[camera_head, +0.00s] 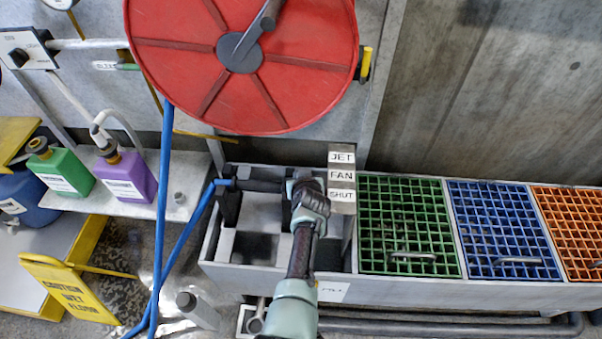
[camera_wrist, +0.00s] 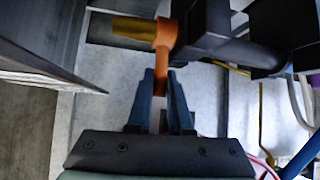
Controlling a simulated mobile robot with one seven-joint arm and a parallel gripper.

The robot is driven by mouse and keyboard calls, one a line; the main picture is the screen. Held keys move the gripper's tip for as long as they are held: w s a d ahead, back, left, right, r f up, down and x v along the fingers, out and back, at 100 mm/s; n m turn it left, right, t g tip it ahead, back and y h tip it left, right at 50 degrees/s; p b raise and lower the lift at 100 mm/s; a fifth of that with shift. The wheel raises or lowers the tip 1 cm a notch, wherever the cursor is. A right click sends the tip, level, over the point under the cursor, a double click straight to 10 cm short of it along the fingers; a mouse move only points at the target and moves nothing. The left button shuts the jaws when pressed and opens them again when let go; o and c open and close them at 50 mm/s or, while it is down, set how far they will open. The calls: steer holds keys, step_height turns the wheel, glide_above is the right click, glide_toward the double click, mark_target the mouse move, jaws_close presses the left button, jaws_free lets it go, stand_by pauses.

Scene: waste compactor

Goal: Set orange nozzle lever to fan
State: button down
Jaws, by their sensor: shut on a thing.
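The orange nozzle lever (camera_wrist: 165,38) stands out from the dark nozzle body (camera_wrist: 205,28) in the wrist view, with a brass-coloured tip (camera_wrist: 134,28) beside it. My gripper (camera_wrist: 161,76) is shut on the lower end of the lever, one finger on each side. In the head view my gripper (camera_head: 306,190) is at the nozzle's right end and hides the lever. The nozzle (camera_head: 262,186) lies level in dark holders above a grey trough. A label post (camera_head: 341,178) just right of my gripper reads JET, FAN, SHUT from top to bottom.
A blue hose (camera_head: 196,222) runs to the nozzle's left end. A red hose reel (camera_head: 240,62) hangs above. Green (camera_head: 405,225), blue (camera_head: 500,230) and orange grates (camera_head: 575,228) lie to the right. Bottles (camera_head: 128,178) and a yellow wet-floor sign (camera_head: 68,290) are at left.

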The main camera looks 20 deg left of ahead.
stand_by(0.4)
steer(key=c, duration=0.8)
jaws_free()
steer(key=shift+c, duration=0.2)
steer(key=shift+s+d+r+p, duration=0.2)
steer(key=shift+s+r+p, duration=0.25)
steer(key=shift+p, duration=0.2)
steer(key=p+v, duration=0.4)
steer(key=v, duration=0.7)
steer(key=shift+s+r+p, duration=0.15)
steer(key=shift+s+p, duration=0.05)
steer(key=shift+p, duration=0.1)
steer(key=shift+d, duration=0.1)
